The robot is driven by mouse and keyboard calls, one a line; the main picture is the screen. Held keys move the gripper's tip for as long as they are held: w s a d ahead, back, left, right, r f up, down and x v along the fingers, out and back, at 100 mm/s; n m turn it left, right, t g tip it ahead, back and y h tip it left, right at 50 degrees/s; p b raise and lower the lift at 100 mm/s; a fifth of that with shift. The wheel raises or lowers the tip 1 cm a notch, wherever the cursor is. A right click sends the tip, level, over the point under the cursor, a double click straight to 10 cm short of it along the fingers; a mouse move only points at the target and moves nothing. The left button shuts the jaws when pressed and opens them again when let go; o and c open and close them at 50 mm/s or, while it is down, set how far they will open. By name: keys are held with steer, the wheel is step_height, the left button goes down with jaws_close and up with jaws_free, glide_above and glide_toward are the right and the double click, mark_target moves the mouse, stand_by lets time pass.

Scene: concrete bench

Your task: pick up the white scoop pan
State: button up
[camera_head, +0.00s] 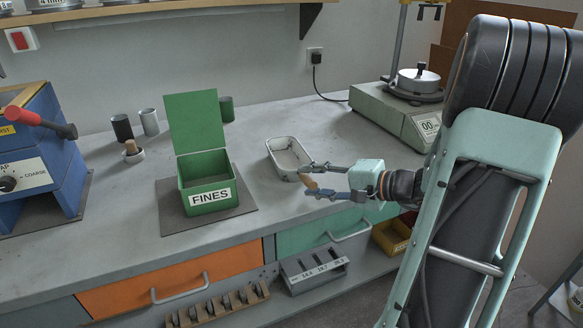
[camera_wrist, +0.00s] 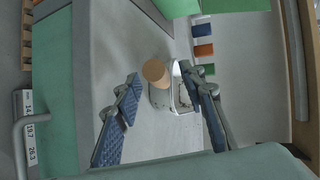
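The white scoop pan (camera_head: 289,153) lies on the concrete bench, right of the green FINES box. Its tan handle (camera_head: 310,182) points toward the bench's front edge and my gripper. My gripper (camera_head: 305,181) is open at the front of the pan, its fingers spread to either side of the handle. In the wrist view, the handle's round end (camera_wrist: 156,73) shows between the open fingers (camera_wrist: 160,82), with a gap on both sides. The pan's white body (camera_wrist: 184,98) is behind it, partly covered by a finger.
The green FINES box (camera_head: 206,182) stands lid-up on a dark mat (camera_head: 172,218). A balance (camera_head: 395,117) with a metal pan is at the back right. Cups (camera_head: 149,122) stand at the back left, beside a blue machine (camera_head: 40,170). The bench behind the pan is clear.

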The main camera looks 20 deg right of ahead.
steer(key=shift+x, duration=0.9)
steer(key=shift+c, duration=0.4)
jaws_close()
steer(key=shift+r, duration=0.1)
